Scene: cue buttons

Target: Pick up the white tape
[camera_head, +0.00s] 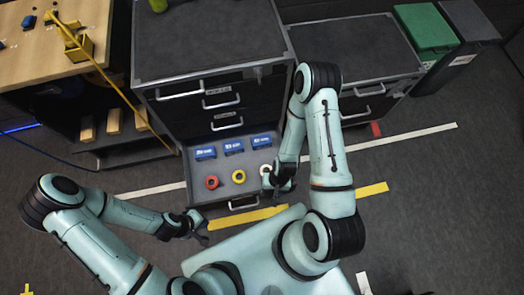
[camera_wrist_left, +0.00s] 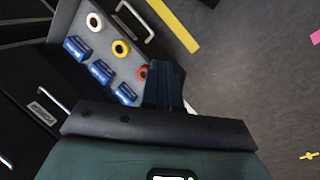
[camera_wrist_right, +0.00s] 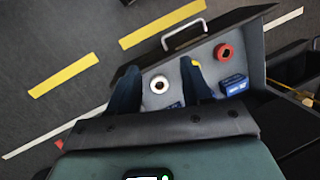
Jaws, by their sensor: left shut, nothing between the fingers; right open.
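The white tape (camera_head: 265,168) is a small ring lying in the open drawer (camera_head: 226,188), partly hidden by my right gripper (camera_head: 279,190) in the head view. In the right wrist view the white tape (camera_wrist_right: 160,77) appears between the two spread fingers of my right gripper (camera_wrist_right: 158,72). That gripper is open and holds nothing; whether the fingers reach down around the tape is unclear. My left gripper (camera_head: 199,231) is shut and empty, in front of and left of the drawer. The white tape (camera_wrist_left: 94,16) also shows in the left wrist view, away from my left gripper (camera_wrist_left: 166,68).
A red tape (camera_head: 212,177) and a yellow tape (camera_head: 239,171) lie beside the white one. Several blue boxes (camera_head: 234,145) stand in a row behind them. The drawer handle (camera_head: 243,203) is at the front. A wooden table (camera_head: 50,45) stands at the far left.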

